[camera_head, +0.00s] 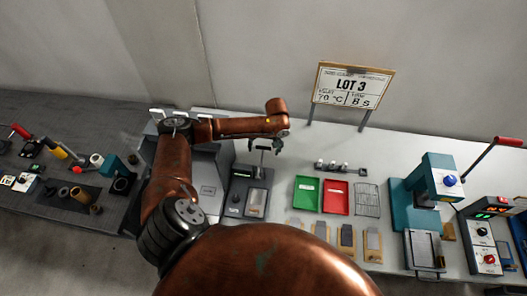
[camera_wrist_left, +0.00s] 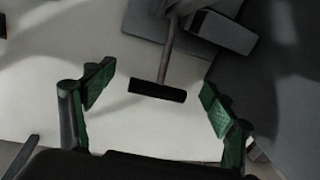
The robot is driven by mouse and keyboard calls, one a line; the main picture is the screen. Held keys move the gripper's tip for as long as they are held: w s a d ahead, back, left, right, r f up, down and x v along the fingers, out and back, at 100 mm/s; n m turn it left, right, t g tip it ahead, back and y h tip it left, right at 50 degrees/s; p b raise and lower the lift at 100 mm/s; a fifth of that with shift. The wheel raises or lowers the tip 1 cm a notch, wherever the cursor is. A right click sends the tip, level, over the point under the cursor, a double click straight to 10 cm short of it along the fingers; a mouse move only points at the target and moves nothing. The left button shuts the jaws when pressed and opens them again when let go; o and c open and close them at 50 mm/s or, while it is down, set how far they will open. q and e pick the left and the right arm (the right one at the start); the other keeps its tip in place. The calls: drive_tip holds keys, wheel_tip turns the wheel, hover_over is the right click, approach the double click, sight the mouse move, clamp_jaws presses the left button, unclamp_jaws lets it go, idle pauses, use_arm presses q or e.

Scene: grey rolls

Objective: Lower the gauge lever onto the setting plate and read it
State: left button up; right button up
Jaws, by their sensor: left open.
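The gauge (camera_head: 238,205) is a dark grey unit on the pale bench, left of the green tray. Its lever (camera_head: 262,149) stands raised and ends in a dark crossbar. My left gripper (camera_head: 276,138) is at the lever's upper end. In the left wrist view, the crossbar (camera_wrist_left: 157,91) lies across the gap between the open green-padded fingers of my left gripper (camera_wrist_left: 156,82), with space on both sides and no visible contact. A pale plate (camera_head: 256,203) lies on the gauge; I cannot tell if it is the setting plate. The reading is not legible. My right gripper is out of view.
A teal press (camera_head: 435,180) with a red-handled lever stands farther right. A LOT 3 sign (camera_head: 351,86) stands behind.

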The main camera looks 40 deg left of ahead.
use_arm(q)
drive_tip(key=shift+s+a+f, duration=0.1)
drive_tip(key=shift+f, duration=0.85)
drive_tip(key=shift+c, duration=0.3)
drive_tip(key=c, duration=1.7)
